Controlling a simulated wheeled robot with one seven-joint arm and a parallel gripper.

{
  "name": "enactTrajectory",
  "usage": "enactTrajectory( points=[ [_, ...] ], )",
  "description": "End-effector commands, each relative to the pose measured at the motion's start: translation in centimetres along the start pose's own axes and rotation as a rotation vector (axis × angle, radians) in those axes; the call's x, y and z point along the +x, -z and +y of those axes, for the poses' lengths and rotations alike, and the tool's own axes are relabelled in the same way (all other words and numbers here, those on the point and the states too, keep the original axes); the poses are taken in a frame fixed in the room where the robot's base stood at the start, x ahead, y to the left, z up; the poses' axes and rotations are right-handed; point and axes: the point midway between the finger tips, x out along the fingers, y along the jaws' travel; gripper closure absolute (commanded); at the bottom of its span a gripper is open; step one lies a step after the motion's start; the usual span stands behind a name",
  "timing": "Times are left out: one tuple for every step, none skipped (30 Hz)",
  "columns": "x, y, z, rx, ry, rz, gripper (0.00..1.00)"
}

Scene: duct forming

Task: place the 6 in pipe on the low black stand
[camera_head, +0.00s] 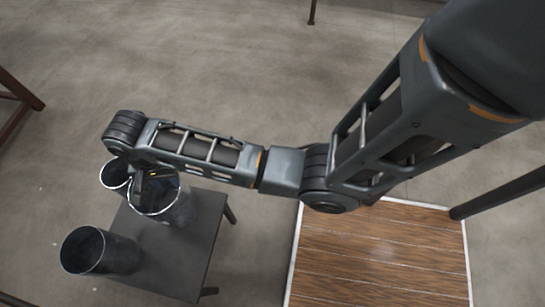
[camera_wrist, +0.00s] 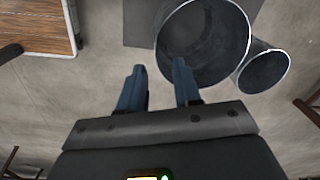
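Three dark, shiny open pipes show in the head view; no size marks are readable. A wide pipe (camera_head: 174,207) stands at the back of the low black stand (camera_head: 190,245). A narrower pipe (camera_head: 112,176) is behind it, partly hidden by my arm. A third pipe (camera_head: 112,254) is at the stand's left side. In the wrist view the wide pipe (camera_wrist: 210,40) and a narrower pipe (camera_wrist: 263,70) show their open mouths. My gripper (camera_wrist: 159,75) is open, its blue fingers at the wide pipe's near rim, the right one overlapping the mouth. Contact cannot be told.
A wood-topped table (camera_head: 375,255) with a pale edge is right of the stand, also at upper left in the wrist view (camera_wrist: 38,25). A dark red frame (camera_head: 18,92) is at the left edge. The grey floor behind the stand is mostly clear.

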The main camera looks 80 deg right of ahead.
Motion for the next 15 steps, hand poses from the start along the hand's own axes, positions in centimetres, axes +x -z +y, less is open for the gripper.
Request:
enactTrajectory(
  points=[
    [0.6, -1.7, 0.2, -0.027, 0.032, -0.012, 0.67],
    [0.9, -2.7, 0.3, -0.047, 0.060, -0.016, 0.67],
    [1.3, -4.1, 0.4, -0.076, 0.104, -0.018, 0.67],
    [1.6, -5.2, 0.5, -0.098, 0.139, -0.019, 0.67],
    [1.8, -6.4, 0.8, -0.122, 0.176, -0.018, 0.67],
    [1.9, -7.8, 1.1, -0.154, 0.227, -0.013, 0.67],
    [2.0, -8.8, 1.5, -0.177, 0.264, -0.007, 0.67],
    [2.0, -9.8, 1.9, -0.199, 0.300, 0.002, 0.67],
    [2.0, -10.9, 2.5, -0.228, 0.344, 0.017, 0.67],
    [1.8, -11.7, 3.0, -0.248, 0.377, 0.030, 0.67],
    [1.7, -12.4, 3.6, -0.269, 0.408, 0.046, 0.67],
    [1.4, -13.2, 4.5, -0.295, 0.447, 0.069, 0.67],
    [1.1, -13.8, 5.2, -0.314, 0.473, 0.089, 0.67],
    [0.8, -14.3, 5.9, -0.334, 0.500, 0.110, 0.67],
    [0.3, -14.8, 6.9, -0.360, 0.532, 0.142, 0.67]
  ],
)
